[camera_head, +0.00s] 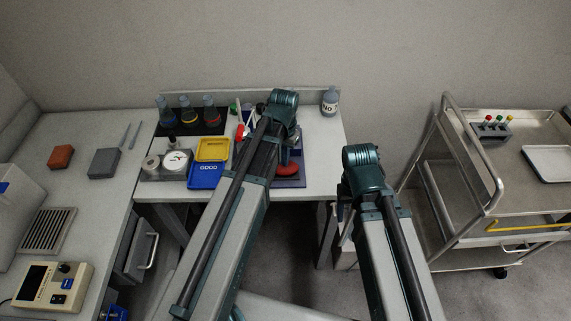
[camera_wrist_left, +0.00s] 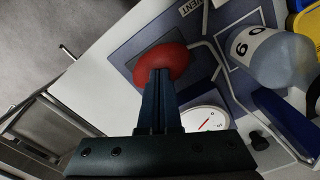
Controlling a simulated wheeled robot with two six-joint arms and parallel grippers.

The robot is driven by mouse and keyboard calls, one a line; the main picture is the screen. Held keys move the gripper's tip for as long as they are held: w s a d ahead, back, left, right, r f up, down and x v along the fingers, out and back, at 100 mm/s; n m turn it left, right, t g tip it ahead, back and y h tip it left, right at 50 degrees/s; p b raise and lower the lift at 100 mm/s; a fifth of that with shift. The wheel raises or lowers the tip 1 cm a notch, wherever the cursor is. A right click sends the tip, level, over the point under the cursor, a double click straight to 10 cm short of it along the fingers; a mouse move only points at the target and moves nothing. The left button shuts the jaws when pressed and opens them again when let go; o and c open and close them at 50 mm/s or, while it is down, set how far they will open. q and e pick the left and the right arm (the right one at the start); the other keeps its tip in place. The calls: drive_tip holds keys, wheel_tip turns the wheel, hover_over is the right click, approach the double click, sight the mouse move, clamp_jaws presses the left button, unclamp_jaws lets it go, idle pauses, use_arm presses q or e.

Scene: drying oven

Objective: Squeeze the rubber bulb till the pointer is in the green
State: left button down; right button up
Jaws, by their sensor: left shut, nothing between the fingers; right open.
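The red rubber bulb (camera_head: 287,171) lies on the blue base plate at the right of the bench; it also shows in the left wrist view (camera_wrist_left: 165,58). My left gripper (camera_wrist_left: 158,75) is shut and empty, its fingertips in front of the bulb in the wrist view; I cannot tell whether they touch it. A white round dial (camera_wrist_left: 204,120) shows partly behind my gripper; a thin red mark is on it, but I cannot tell a green zone. My right gripper (camera_head: 345,220) hangs off the bench, to its right, open and mostly hidden by its arm.
A cylinder marked 60 (camera_wrist_left: 270,55) stands near the bulb. Flasks (camera_head: 209,110) stand behind. A trolley (camera_head: 530,185) is at the right.

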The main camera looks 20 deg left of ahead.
use_arm(q)
drive_tip(key=shift+f, duration=0.4)
drive_tip(key=shift+r+p, duration=1.45)
drive_tip(key=shift+r, duration=0.2)
idle(0.5)
idle(0.4)
wheel_tip(320, 180, up, 6)
drive_tip(key=p, duration=0.6)
